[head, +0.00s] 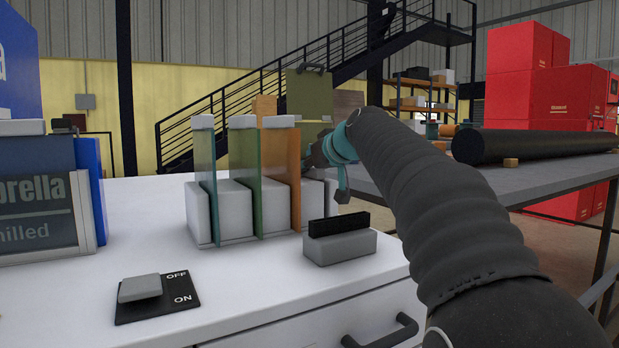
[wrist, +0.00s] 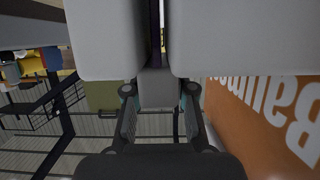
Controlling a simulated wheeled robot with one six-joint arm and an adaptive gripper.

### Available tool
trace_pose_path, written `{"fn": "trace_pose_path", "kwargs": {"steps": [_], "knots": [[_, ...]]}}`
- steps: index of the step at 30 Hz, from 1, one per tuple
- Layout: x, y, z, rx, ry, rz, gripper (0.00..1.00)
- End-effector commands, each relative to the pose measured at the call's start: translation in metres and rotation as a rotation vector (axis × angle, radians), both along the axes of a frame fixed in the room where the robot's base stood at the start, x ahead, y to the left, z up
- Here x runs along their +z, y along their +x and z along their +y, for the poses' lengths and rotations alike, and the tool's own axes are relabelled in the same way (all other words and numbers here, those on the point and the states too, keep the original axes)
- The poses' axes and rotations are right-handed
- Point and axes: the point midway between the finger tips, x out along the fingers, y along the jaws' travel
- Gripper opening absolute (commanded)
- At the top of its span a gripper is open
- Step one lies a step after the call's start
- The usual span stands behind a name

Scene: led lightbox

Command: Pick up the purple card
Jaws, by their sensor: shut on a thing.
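In the wrist view my gripper (wrist: 159,92) is shut on the pale grey grip tab (wrist: 158,88) of a card. Beyond the tab, a thin dark purple edge, the purple card (wrist: 155,35), shows in the slot between two white holder blocks. In the head view my gripper (head: 338,165) is at the right end of the white slotted holder (head: 234,208), beside the orange card (head: 281,165). The purple card's face is hidden there. A teal card (head: 205,170) and a green card (head: 244,165) stand upright in the holder's other slots.
A grey block with a black slotted top (head: 339,238) stands in front of the holder. An ON/OFF switch (head: 145,290) lies at the front left of the white cabinet top. A lightbox sign (head: 40,210) stands at the left. A grey table (head: 520,178) is at the right.

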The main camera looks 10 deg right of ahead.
Motion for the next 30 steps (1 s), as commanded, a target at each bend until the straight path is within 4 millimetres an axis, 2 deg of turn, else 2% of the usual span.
{"fn": "trace_pose_path", "kwargs": {"steps": [5,11,23,30], "knots": [[0.005,0.0,0.0,0.0,-0.001,-0.001,0.0],[0.025,0.0,0.0,0.0,0.0,-0.003,0.0],[0.095,0.0,0.0,0.0,0.0,-0.002,0.0],[0.145,0.001,0.0,0.0,0.001,-0.002,0.0]]}}
